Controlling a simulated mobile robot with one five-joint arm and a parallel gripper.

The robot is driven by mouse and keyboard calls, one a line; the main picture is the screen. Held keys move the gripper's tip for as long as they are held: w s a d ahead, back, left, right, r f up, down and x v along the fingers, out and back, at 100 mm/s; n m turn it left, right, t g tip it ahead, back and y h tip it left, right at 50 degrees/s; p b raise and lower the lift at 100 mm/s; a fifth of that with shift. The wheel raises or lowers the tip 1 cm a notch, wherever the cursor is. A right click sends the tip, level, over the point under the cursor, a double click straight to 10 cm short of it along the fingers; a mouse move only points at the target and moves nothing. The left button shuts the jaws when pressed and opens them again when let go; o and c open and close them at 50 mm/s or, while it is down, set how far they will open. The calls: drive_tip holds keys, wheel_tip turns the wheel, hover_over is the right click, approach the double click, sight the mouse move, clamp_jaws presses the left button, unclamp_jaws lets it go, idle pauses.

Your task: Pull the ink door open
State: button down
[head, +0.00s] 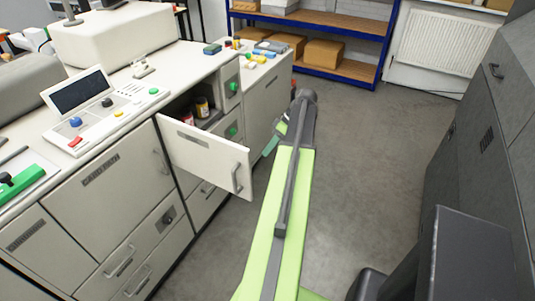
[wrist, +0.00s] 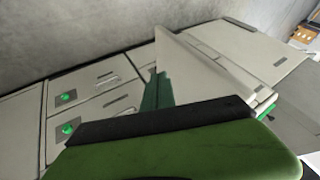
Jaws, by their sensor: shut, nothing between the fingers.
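The ink door (head: 205,152) is a white panel with a bar handle (head: 238,178) near its free edge. It stands swung out from the cabinet front, well open. Ink jars (head: 202,107) show in the compartment behind it. My gripper (head: 271,145) is to the right of the door, past its free edge and apart from the handle. In the wrist view a dark green finger (wrist: 157,92) shows in front of white panels. The gripper is shut and empty. My forearm hides part of it in the head view.
Closed drawers and doors with handles line the cabinet (head: 110,195) on the left. A dark grey cabinet (head: 485,120) stands on the right. A blue shelf (head: 335,67) with boxes is at the back. The floor (head: 370,140) between is clear.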

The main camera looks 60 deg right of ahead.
drive_tip(key=w+a+f+b, duration=0.3)
drive_tip(key=a+f+b, duration=0.2)
drive_tip(key=a+f, duration=0.1)
drive_tip(key=shift+w+a+f, duration=0.15)
drive_tip(key=shift+a, duration=0.65)
